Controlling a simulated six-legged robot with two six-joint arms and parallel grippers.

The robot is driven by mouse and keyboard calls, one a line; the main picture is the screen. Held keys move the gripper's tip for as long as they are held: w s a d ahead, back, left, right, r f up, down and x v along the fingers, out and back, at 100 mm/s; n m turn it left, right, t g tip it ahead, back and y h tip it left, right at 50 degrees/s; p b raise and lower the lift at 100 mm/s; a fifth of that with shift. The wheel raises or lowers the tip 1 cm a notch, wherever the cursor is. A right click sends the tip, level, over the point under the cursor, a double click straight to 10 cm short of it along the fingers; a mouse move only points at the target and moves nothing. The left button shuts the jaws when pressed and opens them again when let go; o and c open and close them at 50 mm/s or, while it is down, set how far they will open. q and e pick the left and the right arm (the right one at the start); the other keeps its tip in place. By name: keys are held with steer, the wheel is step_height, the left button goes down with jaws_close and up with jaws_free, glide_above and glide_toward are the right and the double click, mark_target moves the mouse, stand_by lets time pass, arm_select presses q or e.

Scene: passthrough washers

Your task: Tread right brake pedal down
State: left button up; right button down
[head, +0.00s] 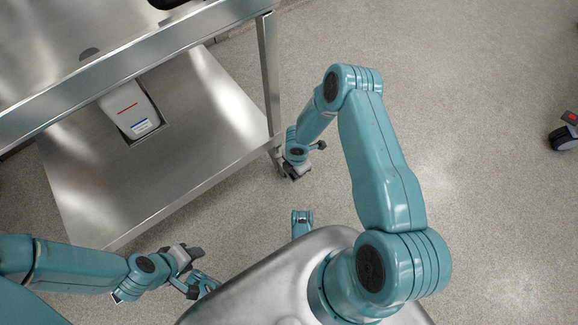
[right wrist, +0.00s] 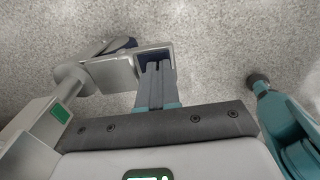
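A dark caster-like part with a red patch (head: 565,131) shows at the right edge in the head view, cut off by the frame. I cannot tell whether the red patch is the right brake pedal. My right gripper (head: 303,163) is low beside the table's front leg, far left of that part and not touching it. Its fingers are small and partly hidden, so its opening is unclear. My left gripper (head: 186,264) is at the lower left, and its opening is unclear too.
A steel table (head: 120,62) with a lower shelf (head: 180,150) fills the upper left. A white container (head: 130,108) with red and blue marks is on that shelf. The table's leg (head: 268,70) stands close to my right arm. The speckled floor (head: 490,200) at the right is clear.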

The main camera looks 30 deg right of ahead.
steer(key=shift+f+b, duration=0.3)
steer(key=shift+f, duration=0.05)
step_height(320, 180, up, 8)
steer(key=p, duration=0.5)
stand_by(0.4)
